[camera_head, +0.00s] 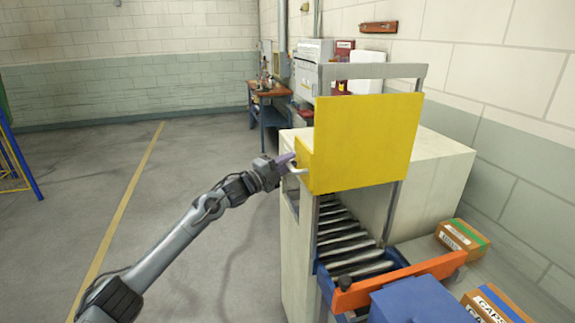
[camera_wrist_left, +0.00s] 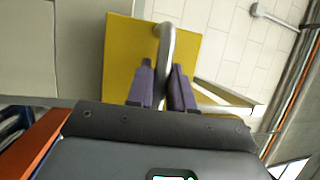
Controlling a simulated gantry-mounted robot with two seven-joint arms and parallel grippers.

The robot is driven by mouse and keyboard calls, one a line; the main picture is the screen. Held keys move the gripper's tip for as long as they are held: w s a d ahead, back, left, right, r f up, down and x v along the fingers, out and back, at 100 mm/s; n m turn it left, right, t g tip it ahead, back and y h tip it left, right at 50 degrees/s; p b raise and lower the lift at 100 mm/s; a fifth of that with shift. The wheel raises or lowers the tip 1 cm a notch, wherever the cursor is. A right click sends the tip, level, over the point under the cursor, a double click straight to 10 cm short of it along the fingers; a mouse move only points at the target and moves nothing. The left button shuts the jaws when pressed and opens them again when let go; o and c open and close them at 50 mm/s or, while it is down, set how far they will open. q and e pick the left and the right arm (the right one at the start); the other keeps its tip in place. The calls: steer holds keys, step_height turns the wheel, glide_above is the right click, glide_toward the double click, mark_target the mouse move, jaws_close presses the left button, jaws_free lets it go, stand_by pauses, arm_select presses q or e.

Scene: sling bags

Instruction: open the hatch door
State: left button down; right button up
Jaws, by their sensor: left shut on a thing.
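The hatch door (camera_head: 365,140) is a yellow panel in a grey metal frame, standing raised above the roller conveyor in the head view. A light metal handle (camera_head: 296,170) sticks out from its left side. My left gripper (camera_head: 288,159) is at this handle. In the left wrist view, the purple fingers of my left gripper (camera_wrist_left: 163,88) are on either side of the curved handle (camera_wrist_left: 165,45), shut on it, with the yellow door (camera_wrist_left: 130,55) behind. My right gripper is not in view.
A roller conveyor (camera_head: 345,240) runs under the door, beside a pale cabinet (camera_head: 435,185). An orange bar (camera_head: 400,284) and a blue box (camera_head: 418,302) are in front. Cardboard boxes (camera_head: 462,240) lie at right. The floor at left is clear.

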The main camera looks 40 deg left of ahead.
arm_select(q)
steer(key=c, duration=1.1)
jaws_free()
steer(key=shift+f, duration=0.1)
steer(key=b+v, duration=0.1)
steer(key=v, duration=0.9)
steer(key=shift+s, duration=0.35)
steer(key=shift+a, duration=0.1)
